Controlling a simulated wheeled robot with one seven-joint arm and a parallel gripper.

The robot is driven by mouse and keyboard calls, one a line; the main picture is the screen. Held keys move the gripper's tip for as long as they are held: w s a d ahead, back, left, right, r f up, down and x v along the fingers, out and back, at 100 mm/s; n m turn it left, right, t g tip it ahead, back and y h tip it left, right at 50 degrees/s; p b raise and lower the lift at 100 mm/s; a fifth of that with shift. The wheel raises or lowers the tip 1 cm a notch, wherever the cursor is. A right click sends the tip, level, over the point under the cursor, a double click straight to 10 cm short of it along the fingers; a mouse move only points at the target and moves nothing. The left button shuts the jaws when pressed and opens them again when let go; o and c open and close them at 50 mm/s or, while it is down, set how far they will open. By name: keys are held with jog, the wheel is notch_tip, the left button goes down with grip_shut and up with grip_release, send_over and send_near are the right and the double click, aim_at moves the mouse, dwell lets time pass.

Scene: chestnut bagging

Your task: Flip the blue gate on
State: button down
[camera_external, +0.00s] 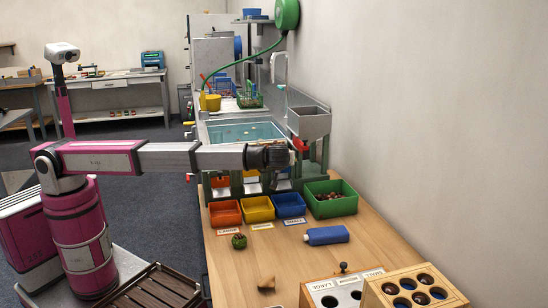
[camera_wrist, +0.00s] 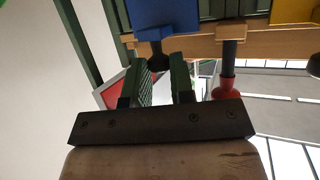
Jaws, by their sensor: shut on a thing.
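The blue gate (camera_wrist: 165,14) shows at the top of the wrist view as a blue block with a black stem and dark knob (camera_wrist: 156,61) hanging from it. My gripper (camera_wrist: 167,66) has its two green fingers close together at this knob and is shut on it; the contact itself is partly hidden by the fingers. In the external view my gripper (camera_external: 278,156) is at the front of the green sorting machine, above the blue bin (camera_external: 290,205). The arm hides part of the gates there.
An orange bin (camera_external: 225,212), a yellow bin (camera_external: 258,208) and a green crate of chestnuts (camera_external: 331,205) stand below the machine. A blue bottle (camera_external: 326,236) lies on the wooden table (camera_external: 240,274). A red knob (camera_wrist: 227,89) hangs beside my fingers.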

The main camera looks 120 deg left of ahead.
jog(key=c, duration=1)
grip_release()
jog(key=shift+r, duration=0.2)
jog(key=v, duration=1.1)
jog(key=shift+f, duration=0.1)
